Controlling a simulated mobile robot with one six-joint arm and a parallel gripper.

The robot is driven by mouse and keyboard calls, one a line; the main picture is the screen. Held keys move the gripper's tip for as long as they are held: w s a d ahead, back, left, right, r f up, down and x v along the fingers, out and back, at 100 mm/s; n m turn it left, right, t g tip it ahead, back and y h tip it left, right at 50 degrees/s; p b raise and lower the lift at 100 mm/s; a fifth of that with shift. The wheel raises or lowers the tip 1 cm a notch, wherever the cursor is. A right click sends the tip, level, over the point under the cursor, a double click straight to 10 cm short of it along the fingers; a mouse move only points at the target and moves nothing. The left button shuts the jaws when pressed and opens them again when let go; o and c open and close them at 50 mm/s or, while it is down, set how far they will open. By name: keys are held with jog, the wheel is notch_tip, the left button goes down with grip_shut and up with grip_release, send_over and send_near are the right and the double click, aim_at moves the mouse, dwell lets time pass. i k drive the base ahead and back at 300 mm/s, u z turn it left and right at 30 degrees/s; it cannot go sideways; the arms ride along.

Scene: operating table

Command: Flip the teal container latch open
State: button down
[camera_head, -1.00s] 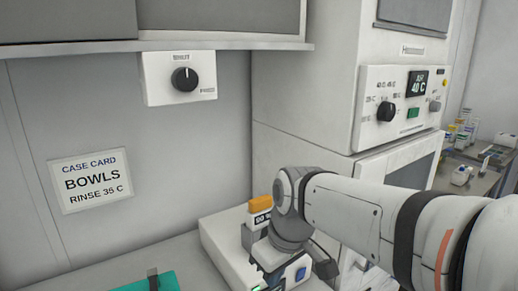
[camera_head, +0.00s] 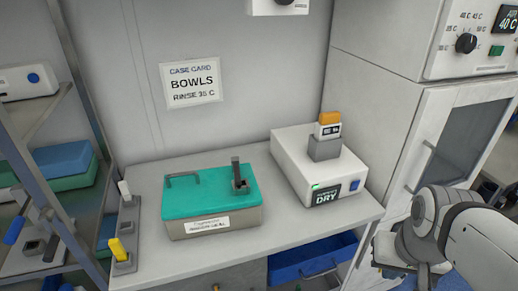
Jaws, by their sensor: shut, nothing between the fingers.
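The teal container (camera_head: 205,200) stands on the counter, with a teal lid, a grey-beige body and a white label on its front. A dark grey latch lever (camera_head: 236,170) stands upright near the lid's right side, rising from a small dark bracket. A low dark handle (camera_head: 183,176) is on the lid's left part. My arm is at the lower right, well apart from the container. Only its wrist links show there; the fingers of my gripper are not in view.
A white dryer unit (camera_head: 290,165) marked DRY stands right of the container. A small rack (camera_head: 128,225) with white and yellow handles stands to its left. A blue drawer (camera_head: 310,262) is open below the counter. A case card (camera_head: 190,82) hangs behind. The counter front is clear.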

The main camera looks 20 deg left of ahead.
aim_at(235, 160)
jog(key=k, duration=1.2)
jog(key=u, duration=0.6)
jog(key=i, duration=0.95)
jog(key=z, duration=0.05)
